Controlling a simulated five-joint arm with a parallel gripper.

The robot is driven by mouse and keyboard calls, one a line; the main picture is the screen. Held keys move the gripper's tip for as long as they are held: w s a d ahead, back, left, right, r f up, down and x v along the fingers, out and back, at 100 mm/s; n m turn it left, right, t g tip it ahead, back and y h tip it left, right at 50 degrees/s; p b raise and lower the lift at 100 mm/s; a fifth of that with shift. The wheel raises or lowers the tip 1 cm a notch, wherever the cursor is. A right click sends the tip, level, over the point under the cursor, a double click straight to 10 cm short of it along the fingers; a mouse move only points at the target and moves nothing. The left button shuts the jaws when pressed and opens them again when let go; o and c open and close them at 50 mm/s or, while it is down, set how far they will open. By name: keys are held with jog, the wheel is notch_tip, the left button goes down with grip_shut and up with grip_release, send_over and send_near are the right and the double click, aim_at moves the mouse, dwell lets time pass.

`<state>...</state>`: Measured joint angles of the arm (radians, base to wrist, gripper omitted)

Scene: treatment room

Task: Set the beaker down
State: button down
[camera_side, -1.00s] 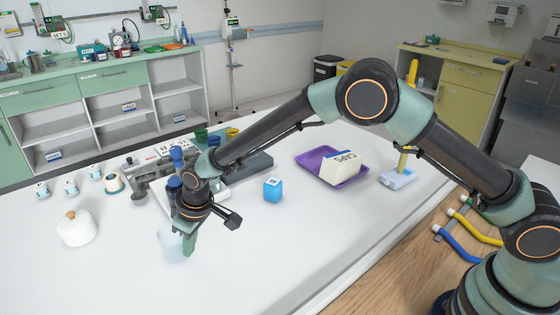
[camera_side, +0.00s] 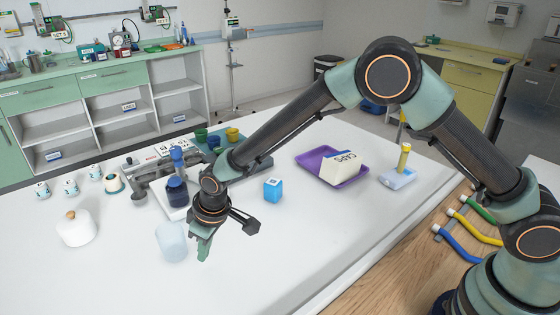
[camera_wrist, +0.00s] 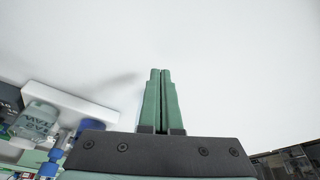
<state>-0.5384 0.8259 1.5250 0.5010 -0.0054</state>
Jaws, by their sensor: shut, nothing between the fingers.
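The beaker (camera_side: 171,242), pale blue and translucent, stands upright on the white table (camera_side: 262,240). My gripper (camera_side: 204,252) is just to the right of the beaker in the side view, with a small gap seen between them. Its green fingers are shut with nothing between them. In the wrist view the closed fingers (camera_wrist: 161,76) point over bare white table. I cannot make out the beaker in the wrist view.
A white jar with a brown knob (camera_side: 75,228) stands left of the beaker. A dark blue bottle (camera_side: 177,192) stands behind it. The front of the table is clear.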

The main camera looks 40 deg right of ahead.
jog(key=v, duration=1)
jog(key=s+d+r+m+t, duration=0.1)
jog(key=s+d+r+m, duration=0.25)
jog(key=d+r, duration=0.9)
jog(key=s+d+m+t+h, duration=0.1)
jog(key=s+d+m, duration=0.1)
jog(key=s+d, duration=0.9)
jog(key=shift+s+d+r+m+t+h, duration=0.35)
jog(key=shift+d+r+h, duration=0.1)
jog(key=shift+d, duration=0.9)
